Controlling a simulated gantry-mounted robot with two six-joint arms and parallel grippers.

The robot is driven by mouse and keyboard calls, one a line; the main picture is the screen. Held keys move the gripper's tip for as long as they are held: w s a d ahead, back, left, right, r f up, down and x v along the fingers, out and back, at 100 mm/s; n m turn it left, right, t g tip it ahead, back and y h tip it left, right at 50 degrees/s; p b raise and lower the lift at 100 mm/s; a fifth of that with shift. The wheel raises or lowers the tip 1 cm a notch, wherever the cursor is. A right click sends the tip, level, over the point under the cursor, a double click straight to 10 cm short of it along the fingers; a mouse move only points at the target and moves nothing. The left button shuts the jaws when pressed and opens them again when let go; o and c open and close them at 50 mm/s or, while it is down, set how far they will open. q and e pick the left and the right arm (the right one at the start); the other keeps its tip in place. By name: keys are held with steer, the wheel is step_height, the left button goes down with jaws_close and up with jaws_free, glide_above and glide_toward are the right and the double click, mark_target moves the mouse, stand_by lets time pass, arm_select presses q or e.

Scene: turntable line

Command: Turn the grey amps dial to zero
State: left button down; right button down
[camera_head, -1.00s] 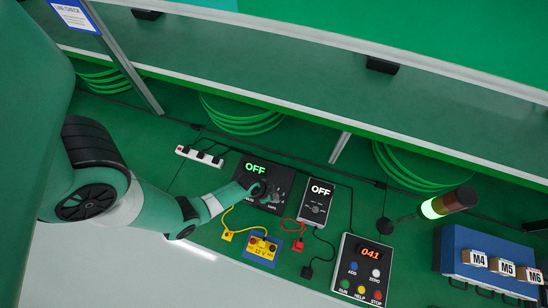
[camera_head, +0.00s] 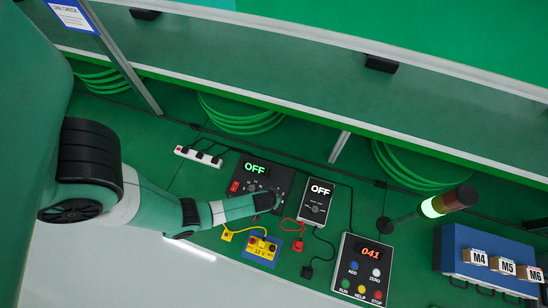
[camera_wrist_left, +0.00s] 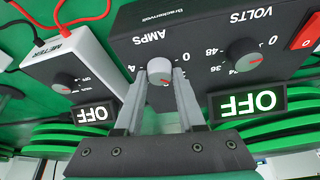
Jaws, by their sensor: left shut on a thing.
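The grey amps dial (camera_wrist_left: 160,70) is under the AMPS label on a black power supply, which the wrist view shows upside down. A small red mark shows on its face, toward the bottom of that view. My left gripper (camera_wrist_left: 161,80) is shut on the dial, one finger on each side. In the head view my left gripper (camera_head: 277,202) is at the lower right of the power supply (camera_head: 266,173) and hides the dial. The supply's display reads OFF. The volts dial (camera_wrist_left: 243,55) is beside the amps dial, apart from my fingers. My right gripper is out of view.
A meter (camera_head: 316,202) reading OFF stands close to the right of the supply. Yellow and red leads and a yellow-and-blue 12 V block (camera_head: 262,249) lie in front. A button panel (camera_head: 362,268), a lamp post (camera_head: 448,202) and a blue cabinet (camera_head: 487,258) are farther right.

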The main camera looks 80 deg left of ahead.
arm_select(q)
steer(key=shift+w+n+g, duration=0.1)
steer(key=shift+n+g, duration=0.2)
steer(key=shift+n, duration=0.6)
steer(key=n+g+p, duration=0.1)
steer(key=n, duration=0.1)
steer(key=shift+r+n+y+p, duration=0.1)
steer(key=shift+n+y+p, duration=0.2)
steer(key=shift+n+p, duration=0.1)
steer(key=shift+w+n+g+p, duration=0.1)
steer(key=shift+n+g+p, duration=0.25)
steer(key=shift+n, duration=0.55)
steer(key=shift+f+n+g, duration=0.2)
steer(key=shift+n+g, duration=0.35)
steer(key=shift+n, duration=0.65)
steer(key=shift+w+n+g, duration=0.1)
steer(key=shift+n+g, duration=0.2)
steer(key=shift+n, duration=0.6)
steer(key=c, duration=0.5)
jaws_free()
steer(key=shift+r, duration=0.1)
